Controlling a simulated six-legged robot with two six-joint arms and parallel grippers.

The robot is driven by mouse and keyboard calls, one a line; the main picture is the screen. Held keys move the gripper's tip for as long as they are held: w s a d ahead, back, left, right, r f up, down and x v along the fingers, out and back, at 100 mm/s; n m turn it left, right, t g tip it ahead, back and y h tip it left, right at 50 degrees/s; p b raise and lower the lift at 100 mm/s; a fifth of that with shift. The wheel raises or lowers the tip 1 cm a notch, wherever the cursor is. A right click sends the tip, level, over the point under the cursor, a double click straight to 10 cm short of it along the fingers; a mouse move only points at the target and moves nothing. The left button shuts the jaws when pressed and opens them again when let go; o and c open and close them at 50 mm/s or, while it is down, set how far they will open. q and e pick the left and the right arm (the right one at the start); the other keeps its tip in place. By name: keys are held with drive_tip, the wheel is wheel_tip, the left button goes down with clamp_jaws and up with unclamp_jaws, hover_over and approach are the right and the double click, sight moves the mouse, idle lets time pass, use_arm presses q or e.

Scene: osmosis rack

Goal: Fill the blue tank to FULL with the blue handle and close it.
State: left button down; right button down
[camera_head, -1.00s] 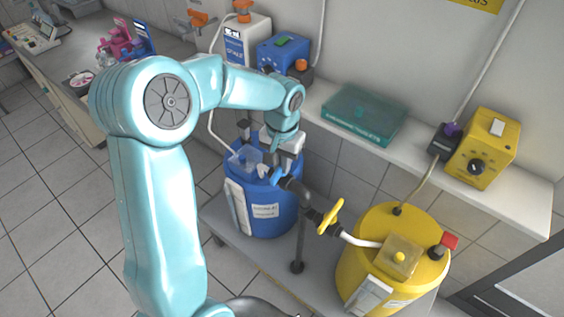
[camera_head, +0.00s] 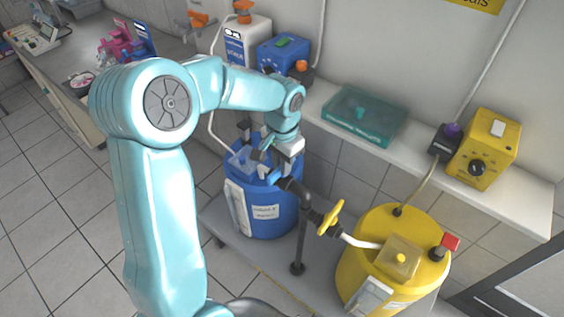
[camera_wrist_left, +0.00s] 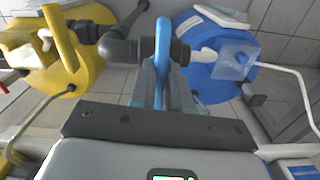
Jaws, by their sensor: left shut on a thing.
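The blue tank (camera_head: 275,222) stands on a low grey shelf, with a clear box (camera_head: 243,160) on its top. It also shows at the upper right of the left wrist view (camera_wrist_left: 208,75). The blue handle (camera_wrist_left: 162,45) sits on the dark pipe beside the tank; in the head view only a small part of it (camera_head: 275,178) shows. My left gripper (camera_wrist_left: 160,88) is shut on the blue handle, its fingers either side of it. In the head view the gripper (camera_head: 266,163) is over the tank's front edge. The tank's fill level cannot be read. My right gripper is not in view.
A yellow tank (camera_head: 395,265) with a yellow handle (camera_head: 331,218) stands to the right on the same pipe (camera_head: 304,235). A wall shelf (camera_head: 520,200) behind holds a blue pump box (camera_head: 284,53), a teal case (camera_head: 365,112) and a yellow pump box (camera_head: 484,150).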

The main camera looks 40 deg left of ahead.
use_arm(q)
drive_tip(key=shift+s+d+f, duration=0.1)
drive_tip(key=shift+s+f, duration=0.05)
drive_tip(key=shift+f, duration=0.15)
drive_tip(key=c, duration=1.1)
unclamp_jaws()
drive_tip(key=shift+c, duration=0.2)
drive_tip(key=shift+w, duration=0.25)
drive_tip(key=shift+s+r, duration=0.1)
drive_tip(key=shift+r, duration=0.3)
wheel_tip(320, 180, up, 16)
drive_tip(key=shift+f, duration=0.2)
drive_tip(key=shift+w, duration=0.2)
drive_tip(key=shift+s+f, duration=0.1)
drive_tip(key=shift+s, duration=0.1)
